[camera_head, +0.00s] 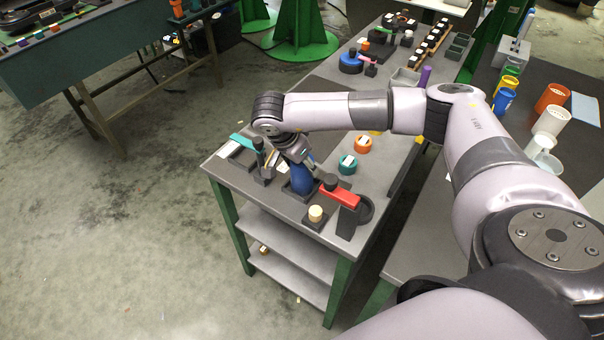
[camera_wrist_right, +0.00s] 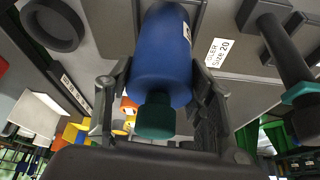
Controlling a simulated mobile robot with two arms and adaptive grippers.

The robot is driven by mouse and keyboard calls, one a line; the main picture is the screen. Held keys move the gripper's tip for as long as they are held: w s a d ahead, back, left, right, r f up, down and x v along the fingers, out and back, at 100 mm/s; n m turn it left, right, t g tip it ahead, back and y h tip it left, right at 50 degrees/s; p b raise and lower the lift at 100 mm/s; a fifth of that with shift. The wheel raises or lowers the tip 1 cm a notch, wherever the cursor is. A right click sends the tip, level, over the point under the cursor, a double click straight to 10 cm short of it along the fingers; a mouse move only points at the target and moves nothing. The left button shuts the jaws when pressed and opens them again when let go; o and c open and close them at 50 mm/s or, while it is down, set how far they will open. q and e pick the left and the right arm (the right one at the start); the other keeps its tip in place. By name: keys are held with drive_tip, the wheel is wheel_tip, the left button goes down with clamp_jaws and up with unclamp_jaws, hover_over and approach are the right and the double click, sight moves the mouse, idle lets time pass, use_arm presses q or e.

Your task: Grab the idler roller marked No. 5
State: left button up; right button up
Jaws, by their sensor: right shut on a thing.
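A blue roller (camera_head: 301,181) stands upright in a dark square holder (camera_head: 291,191) on the grey bench. In the right wrist view the blue roller (camera_wrist_right: 162,55) has a dark green end piece and a white label too small to read, so I cannot confirm a No. 5. My right gripper (camera_head: 303,160) reaches down over its top, and in the right wrist view the gripper (camera_wrist_right: 160,78) has a finger closed on each side of it. The roller's far end is hidden. My left gripper is not in view.
A teal-topped fixture (camera_head: 243,142) stands at left. Orange (camera_head: 362,144) and green (camera_head: 347,164) round parts lie behind. A card reading Size 20 (camera_wrist_right: 218,52) lies beside the roller.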

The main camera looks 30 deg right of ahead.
drive_tip(key=c, duration=0.8)
drive_tip(key=shift+r, duration=0.1)
